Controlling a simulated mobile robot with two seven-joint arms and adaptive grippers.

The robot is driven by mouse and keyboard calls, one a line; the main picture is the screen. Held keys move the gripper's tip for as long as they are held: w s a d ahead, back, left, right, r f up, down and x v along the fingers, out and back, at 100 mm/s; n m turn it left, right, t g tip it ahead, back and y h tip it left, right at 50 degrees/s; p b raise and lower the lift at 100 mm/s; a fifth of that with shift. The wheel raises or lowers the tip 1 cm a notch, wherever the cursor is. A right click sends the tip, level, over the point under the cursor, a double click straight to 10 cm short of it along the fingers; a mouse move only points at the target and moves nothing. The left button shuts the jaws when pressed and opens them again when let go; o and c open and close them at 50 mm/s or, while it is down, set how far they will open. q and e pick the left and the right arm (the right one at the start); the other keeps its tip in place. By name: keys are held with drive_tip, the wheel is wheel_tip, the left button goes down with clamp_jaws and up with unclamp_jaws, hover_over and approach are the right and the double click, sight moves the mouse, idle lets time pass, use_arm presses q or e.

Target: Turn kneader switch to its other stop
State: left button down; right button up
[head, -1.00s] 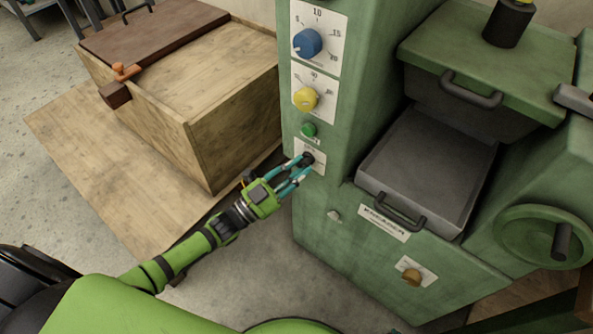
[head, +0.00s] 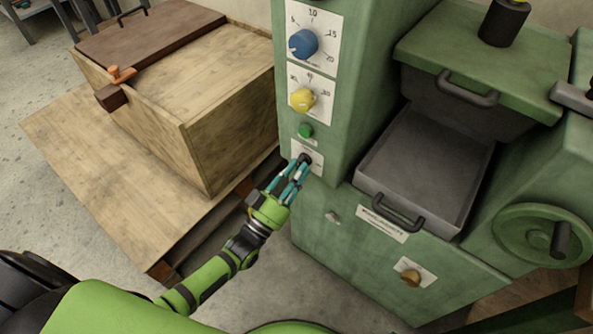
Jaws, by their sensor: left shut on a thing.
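The kneader is the green machine (head: 340,240) on the right. Its black switch (head: 304,158) sits on a white plate (head: 315,162) below a green button (head: 306,131). My left gripper (head: 299,164) is at the switch, with its teal fingers shut on the switch knob. The fingers hide most of the knob, so which stop it points to cannot be told. My right gripper is not in view.
A blue dial (head: 304,44) and a yellow dial (head: 302,99) sit above on the same panel. A grey tray (head: 385,209) with a handle juts out to the right. A wooden box (head: 225,135) stands on the left.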

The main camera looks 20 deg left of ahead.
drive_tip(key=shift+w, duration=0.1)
use_arm(q)
drive_tip(key=shift+n, duration=0.4)
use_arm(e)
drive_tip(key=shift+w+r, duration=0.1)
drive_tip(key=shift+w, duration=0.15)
use_arm(q)
drive_tip(key=c, duration=1)
unclamp_jaws()
drive_tip(key=shift+c, duration=0.2)
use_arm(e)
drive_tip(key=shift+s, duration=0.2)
use_arm(q)
drive_tip(key=v, duration=1.2)
